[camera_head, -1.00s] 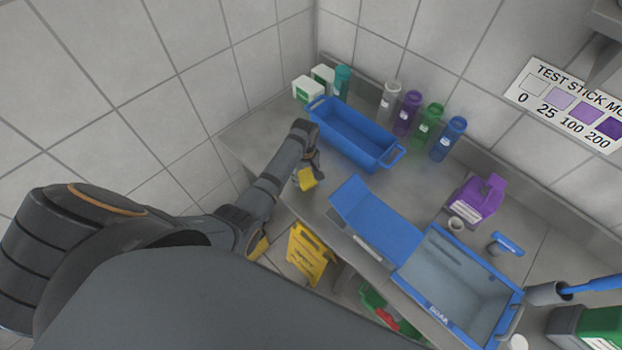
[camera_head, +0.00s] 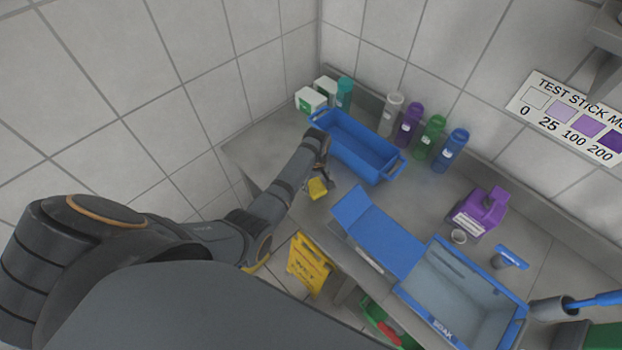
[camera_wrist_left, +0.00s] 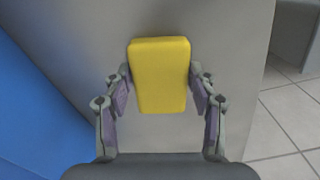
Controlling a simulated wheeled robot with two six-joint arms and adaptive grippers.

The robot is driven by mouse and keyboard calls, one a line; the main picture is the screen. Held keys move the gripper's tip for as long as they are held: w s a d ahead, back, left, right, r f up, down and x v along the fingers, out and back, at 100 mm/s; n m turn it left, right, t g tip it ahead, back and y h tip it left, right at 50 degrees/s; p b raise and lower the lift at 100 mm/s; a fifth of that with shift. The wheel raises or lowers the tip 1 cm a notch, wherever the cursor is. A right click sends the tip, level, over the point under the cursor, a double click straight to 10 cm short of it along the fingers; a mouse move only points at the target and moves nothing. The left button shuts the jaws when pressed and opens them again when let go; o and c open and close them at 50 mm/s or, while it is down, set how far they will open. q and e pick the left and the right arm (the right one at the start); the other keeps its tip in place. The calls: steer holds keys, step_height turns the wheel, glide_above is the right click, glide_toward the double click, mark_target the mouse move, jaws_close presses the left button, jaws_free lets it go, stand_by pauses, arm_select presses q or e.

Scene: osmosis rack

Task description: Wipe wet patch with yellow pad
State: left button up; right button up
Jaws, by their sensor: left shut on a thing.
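The yellow pad (camera_head: 318,188) is a small block held by my left gripper (camera_head: 322,178) over the steel counter, in front of the blue tray. In the left wrist view the pad (camera_wrist_left: 160,75) sits between the two fingers of my left gripper (camera_wrist_left: 160,88), which are shut on its sides. Grey counter surface shows behind and around it; I cannot tell whether the pad touches the counter. I cannot make out a wet patch in either view. My right gripper is not in view.
A blue tray (camera_head: 355,150) stands behind my left gripper, with several bottles (camera_head: 432,131) along the wall. A blue board (camera_head: 378,230) and a blue-rimmed soak basin (camera_head: 465,290) lie to the right. A yellow wet-floor sign (camera_head: 309,264) stands below the counter's front edge.

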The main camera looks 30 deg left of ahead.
arm_select(q)
steer(key=shift+s+d, duration=0.5)
steer(key=shift+d, duration=0.9)
steer(key=shift+s+d, duration=0.45)
steer(key=shift+d, duration=0.9)
steer(key=shift+s+d, duration=0.5)
steer(key=shift+d, duration=0.9)
steer(key=shift+a, duration=0.1)
steer(key=shift+w+a+r, duration=0.1)
steer(key=shift+w+a, duration=0.2)
steer(key=shift+a, duration=0.35)
steer(key=shift+w+a+r, duration=0.1)
steer(key=shift+w+a, duration=0.15)
steer(key=shift+a, duration=0.4)
steer(key=shift+w+a+f, duration=0.1)
steer(key=shift+w+a, duration=0.35)
steer(key=shift+a, duration=0.8)
steer(key=shift+w+a+f, duration=0.1)
steer(key=shift+w+a, duration=0.3)
steer(key=shift+a, duration=0.9)
steer(key=shift+w+a+f, duration=0.1)
steer(key=shift+w+a, duration=0.35)
steer(key=shift+a, duration=0.8)
steer(key=shift+r, duration=3.1)
